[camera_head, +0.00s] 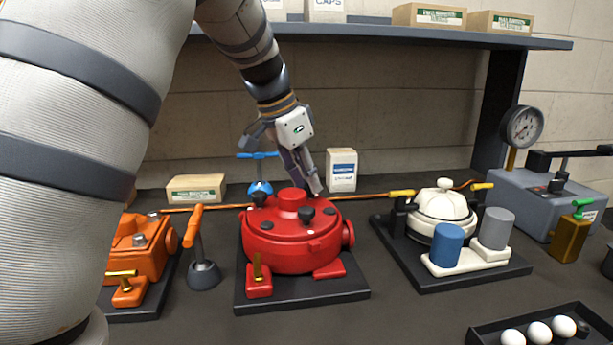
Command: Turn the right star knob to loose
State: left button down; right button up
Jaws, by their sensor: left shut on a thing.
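A red motor (290,245) with a round domed lid stands on a dark base plate in the middle of the bench. A black knob (306,214) sits on its front top, and a dark knob (258,199) shows at the lid's left. My left gripper (316,186) reaches down from above to the back right of the lid. It is shut at the place of the right star knob, which is mostly hidden by the fingers; its turn position cannot be read. My right gripper is not in view.
A blue T-handle (258,155) stands behind the red motor's left side. An orange-handled stand (197,235) and orange motor (140,245) are left. A white motor (443,205), grey gauge unit (530,200) and egg tray (480,335) are right. A shelf (400,35) runs above.

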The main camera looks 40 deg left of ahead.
pick_arm(q)
jog(key=n+y, duration=0.1)
jog(key=n, duration=0.3)
jog(key=shift+d+y, duration=0.2)
jog(key=shift+y, duration=0.2)
jog(key=shift+d+f+n+y, duration=0.1)
jog(key=shift+n+y, duration=0.4)
jog(key=shift+n, duration=1.2)
jog(key=c, duration=1.4)
grip_release()
jog(key=shift+o, duration=0.2)
jog(key=v, duration=1.2)
jog(key=shift+w, duration=0.2)
jog(key=shift+d, duration=0.15)
